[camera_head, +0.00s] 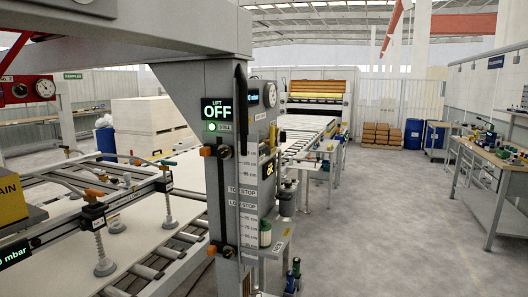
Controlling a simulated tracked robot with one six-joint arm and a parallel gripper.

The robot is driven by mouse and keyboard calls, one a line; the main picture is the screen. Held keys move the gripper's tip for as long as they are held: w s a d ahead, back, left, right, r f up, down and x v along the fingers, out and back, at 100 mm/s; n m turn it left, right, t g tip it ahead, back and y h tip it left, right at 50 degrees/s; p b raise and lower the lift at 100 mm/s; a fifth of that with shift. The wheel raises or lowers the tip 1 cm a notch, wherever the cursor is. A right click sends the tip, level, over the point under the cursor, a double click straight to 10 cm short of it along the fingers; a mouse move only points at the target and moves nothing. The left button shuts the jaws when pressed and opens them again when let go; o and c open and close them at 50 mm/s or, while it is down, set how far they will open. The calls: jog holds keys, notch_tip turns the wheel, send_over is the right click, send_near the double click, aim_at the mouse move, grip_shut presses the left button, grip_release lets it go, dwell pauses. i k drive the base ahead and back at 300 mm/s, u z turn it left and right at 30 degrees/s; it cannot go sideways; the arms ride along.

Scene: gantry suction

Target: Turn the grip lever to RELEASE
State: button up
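A grey gantry column (187,92) stands in the middle of the view. The column's right face carries a dial gauge (258,89), small dark fittings and a panel (269,172) with yellow lettering. Suction cups (105,266) hang over a pale board (140,235) at left. My gripper is not in view.
A small shelf (275,238) with bottles juts from the column's right side. A workbench (497,160) with tools stands at right. The grey floor (385,215) between column and workbench is clear.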

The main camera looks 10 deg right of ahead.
aim_at(265, 147)
jog(key=z, duration=0.05)
jog(key=k, duration=0.65)
jog(key=z, duration=0.25)
jog(key=i, duration=1.8)
jog(key=u, duration=0.5)
